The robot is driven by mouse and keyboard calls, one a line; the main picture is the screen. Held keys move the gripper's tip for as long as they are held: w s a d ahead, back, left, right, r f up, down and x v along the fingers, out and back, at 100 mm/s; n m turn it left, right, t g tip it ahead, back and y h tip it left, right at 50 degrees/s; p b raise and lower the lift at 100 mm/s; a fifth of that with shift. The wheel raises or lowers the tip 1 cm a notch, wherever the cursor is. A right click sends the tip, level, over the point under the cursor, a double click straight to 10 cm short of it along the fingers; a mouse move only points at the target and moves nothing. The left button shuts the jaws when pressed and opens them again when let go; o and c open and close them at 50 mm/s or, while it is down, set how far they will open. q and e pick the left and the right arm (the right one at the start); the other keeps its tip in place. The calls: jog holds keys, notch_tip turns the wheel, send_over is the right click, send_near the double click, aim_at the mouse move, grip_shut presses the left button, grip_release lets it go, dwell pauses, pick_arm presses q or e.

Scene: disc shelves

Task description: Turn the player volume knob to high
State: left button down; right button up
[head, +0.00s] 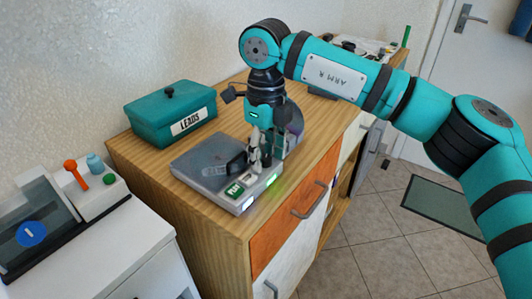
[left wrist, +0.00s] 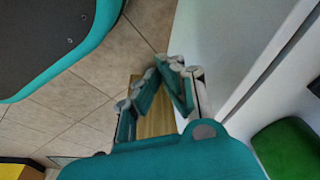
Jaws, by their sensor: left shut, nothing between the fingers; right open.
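The player (head: 205,165) is a flat grey box on the wooden cabinet top in the head view. It has a small green label (head: 234,189) near its front corner, a dark part on top and a green glow along its front edge. My right gripper (head: 259,158) is open and points down over the right part of the player. The volume knob cannot be made out; the gripper covers that area, and I cannot tell whether the fingers touch anything. My left gripper (left wrist: 167,68) is shut and empty in the left wrist view, away from the player.
A teal box labelled LEADS (head: 170,115) stands behind the player on the cabinet (head: 150,165). A white unit with an orange lever (head: 76,172) is at the left. Drawer handles (head: 309,200) stick out in front. Tiled floor is open at the right, with a mat (head: 440,207).

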grip_shut()
dwell(0.3)
jog(key=m, duration=0.2)
jog(key=shift+m, duration=2)
pick_arm(q)
jog(key=shift+w+r, duration=0.2)
jog(key=shift+r, duration=0.25)
jog(key=shift+s, duration=0.1)
